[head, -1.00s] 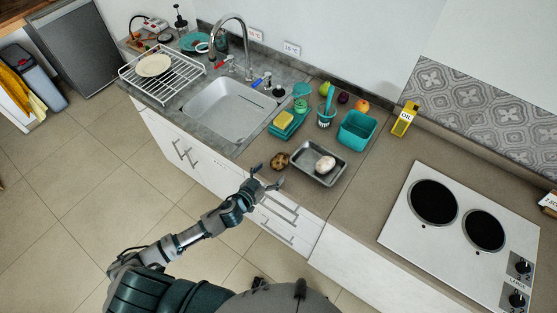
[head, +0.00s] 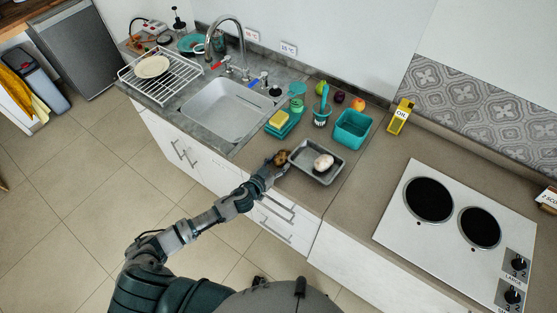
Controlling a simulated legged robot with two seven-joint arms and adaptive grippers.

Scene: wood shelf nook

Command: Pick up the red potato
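A brownish potato (head: 282,157) lies on the counter just left of a grey metal tray (head: 302,169); it looks brown rather than clearly red. A pale potato (head: 323,163) lies in the tray. My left gripper (head: 277,168) is at the near side of the brown potato, its fingers apart and reaching toward it. The fingers partly cover the potato's near side, and I cannot tell whether they touch it. My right gripper is not in view.
The sink (head: 225,108) is left, the stove (head: 455,232) right. Counter between tray and stove is clear.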

